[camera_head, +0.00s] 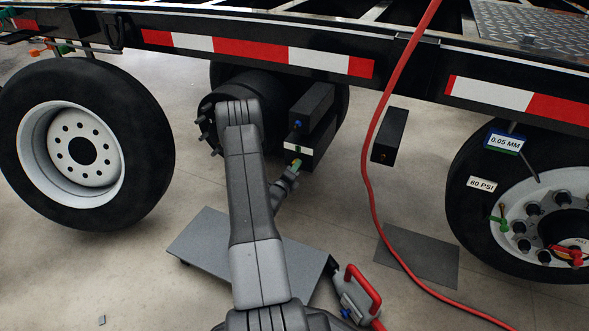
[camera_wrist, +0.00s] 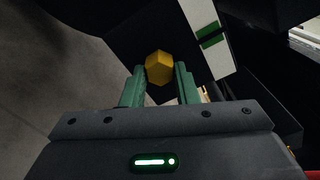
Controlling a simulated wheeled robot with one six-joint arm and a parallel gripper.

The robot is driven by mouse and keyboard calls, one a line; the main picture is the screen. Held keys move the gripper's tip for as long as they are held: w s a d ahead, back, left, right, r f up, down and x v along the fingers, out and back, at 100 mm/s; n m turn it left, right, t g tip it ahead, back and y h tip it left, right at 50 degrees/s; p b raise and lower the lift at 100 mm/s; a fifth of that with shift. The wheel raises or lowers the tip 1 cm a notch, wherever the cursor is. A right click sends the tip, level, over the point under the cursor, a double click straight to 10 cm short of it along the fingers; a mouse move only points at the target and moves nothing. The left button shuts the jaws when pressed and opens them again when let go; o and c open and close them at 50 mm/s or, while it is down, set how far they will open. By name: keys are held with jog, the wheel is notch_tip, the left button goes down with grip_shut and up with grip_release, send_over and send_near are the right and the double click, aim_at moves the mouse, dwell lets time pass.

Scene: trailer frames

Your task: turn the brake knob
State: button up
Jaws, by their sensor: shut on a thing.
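A yellow hexagonal knob (camera_wrist: 159,68) sticks out from the face of a black box (camera_wrist: 130,30) in the wrist view. My gripper (camera_wrist: 160,74) has its two green fingers on either side of the knob and is shut on it. In the head view my gripper (camera_head: 294,168) reaches the lower black box (camera_head: 312,148) under the trailer, and the knob is mostly hidden there by the fingers. A blue knob (camera_head: 297,124) sits on the upper black box (camera_head: 312,104). I cannot read any label that names the brake knob.
A red hose (camera_head: 368,150) hangs from the trailer frame (camera_head: 260,52) to the floor on the right. Wheels stand at left (camera_head: 82,150) and right (camera_head: 530,220). A grey flat platform (camera_head: 205,245) and a red-handled tool (camera_head: 362,285) lie below my arm.

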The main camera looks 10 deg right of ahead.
jog(key=shift+m, duration=0.4)
jog(key=o, duration=1)
jog(key=shift+f, duration=0.1)
jog(key=p+v, duration=0.3)
jog(key=v, duration=1)
jog(key=shift+s+a+p, duration=0.2)
jog(key=shift+s+p, duration=0.15)
